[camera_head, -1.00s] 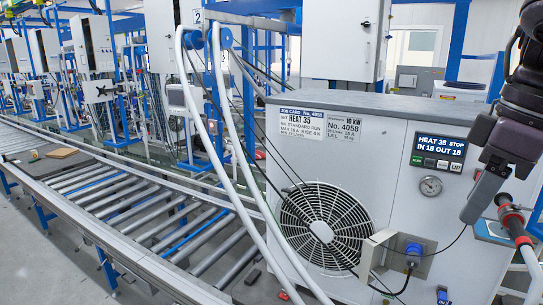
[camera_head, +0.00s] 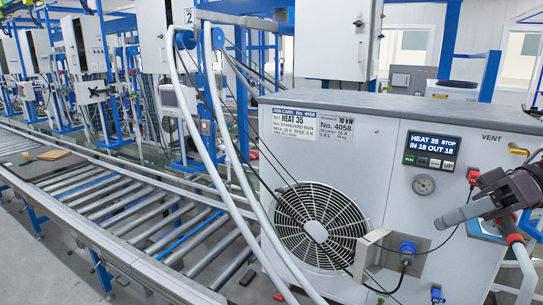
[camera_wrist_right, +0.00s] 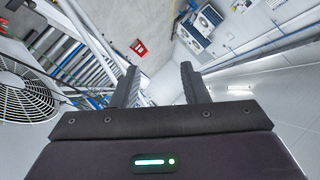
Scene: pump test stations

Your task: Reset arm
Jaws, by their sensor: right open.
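My right gripper (camera_head: 456,201) is at the right side of the head view, in front of the grey test unit (camera_head: 385,150). It is held below the control display (camera_head: 431,151), close to the hose with the red collar (camera_head: 515,238). In the right wrist view its two fingers (camera_wrist_right: 160,85) stand wide apart with nothing between them. The display reads "HEAT 35 STOP, IN 18 OUT 18". Below it are small buttons, one of them green, and a round gauge (camera_head: 424,185). My left gripper is not in view.
A fan grille (camera_head: 322,225) and a blue connector (camera_head: 407,249) with a black cable are on the unit's front. White hoses (camera_head: 222,185) run down before it. A roller conveyor (camera_head: 130,205) lies to the left. In the wrist view a red item (camera_wrist_right: 139,47) lies on the floor.

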